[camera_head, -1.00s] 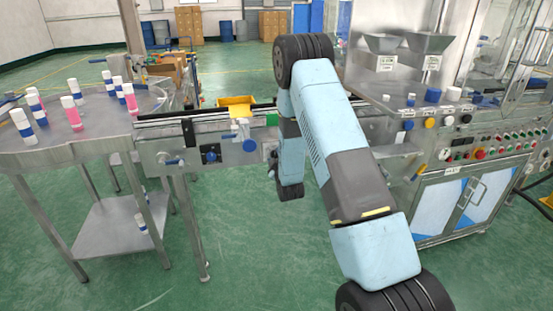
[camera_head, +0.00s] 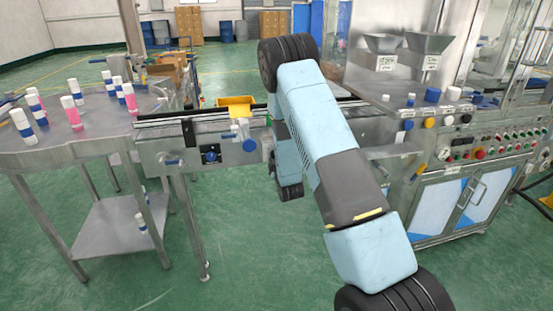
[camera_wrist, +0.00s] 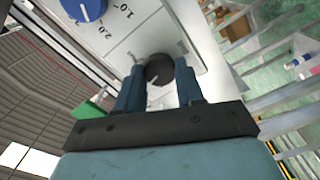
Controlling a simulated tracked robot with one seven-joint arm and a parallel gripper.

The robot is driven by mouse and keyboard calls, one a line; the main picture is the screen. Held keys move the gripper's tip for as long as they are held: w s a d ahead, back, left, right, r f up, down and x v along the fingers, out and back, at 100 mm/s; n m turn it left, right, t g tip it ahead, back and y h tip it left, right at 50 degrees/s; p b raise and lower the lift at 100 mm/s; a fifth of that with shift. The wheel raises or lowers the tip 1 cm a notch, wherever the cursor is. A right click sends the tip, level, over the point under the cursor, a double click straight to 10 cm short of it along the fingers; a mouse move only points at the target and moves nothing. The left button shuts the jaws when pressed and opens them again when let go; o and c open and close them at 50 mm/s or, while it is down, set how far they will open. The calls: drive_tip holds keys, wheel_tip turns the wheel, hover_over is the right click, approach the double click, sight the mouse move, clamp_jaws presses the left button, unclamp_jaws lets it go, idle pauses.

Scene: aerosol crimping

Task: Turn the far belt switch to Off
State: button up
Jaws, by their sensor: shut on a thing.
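In the wrist view a round black switch knob (camera_wrist: 159,68) sits on a pale panel (camera_wrist: 131,50). It looks like the far belt switch. My gripper (camera_wrist: 160,76) has one dark blue finger on each side of the knob and is shut on it. The lettering around the knob is too small to read, and I cannot tell its setting surely. A blue dial (camera_wrist: 84,7) with a scale marked 1.0 and 2.0 is beside it on the panel. In the head view my arm hides the gripper and this switch.
A conveyor (camera_head: 190,127) runs from the round table (camera_head: 52,151) with several bottles toward the crimping machine (camera_head: 460,190) at right. A green part (camera_wrist: 90,108) lies left of my fingers. Open green floor lies in front.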

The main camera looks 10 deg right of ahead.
drive_tip(key=shift+s+a+f+n, duration=0.1)
drive_tip(key=shift+f+n, duration=0.05)
drive_tip(key=shift+n, duration=1.7)
drive_tip(key=shift+a+f+n, duration=0.1)
drive_tip(key=shift+f+n, duration=0.05)
drive_tip(key=shift+n, duration=1.7)
drive_tip(key=o, duration=1)
drive_tip(key=shift+d+r, duration=0.1)
drive_tip(key=shift+o, duration=0.2)
drive_tip(key=s, duration=1.3)
drive_tip(key=shift+s, duration=0.35)
